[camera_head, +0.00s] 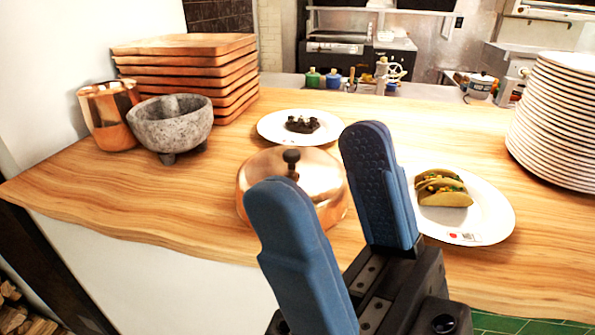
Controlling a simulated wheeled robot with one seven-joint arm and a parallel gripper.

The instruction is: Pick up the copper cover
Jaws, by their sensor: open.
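The copper cover (262,168) is a shiny dome with a small dark knob (291,157) on top. It sits on the wooden counter near its front edge, in the middle of the view. My gripper (322,165) has two blue fingers and is open and empty. Its fingers show in front of the cover, one over its lower left part and one along its right side. The knob shows between the fingertips. I cannot tell how far the fingers are from the cover. Part of the cover's front and right side is hidden by the fingers.
A plate with tacos (488,207) lies right of the cover. A plate with dark food (270,127) lies behind it. A stone mortar (170,127), a copper mug (107,117) and stacked wooden trays (185,75) stand at the left. Stacked plates (560,120) stand at the right. Bare counter (130,195) lies at the left front.

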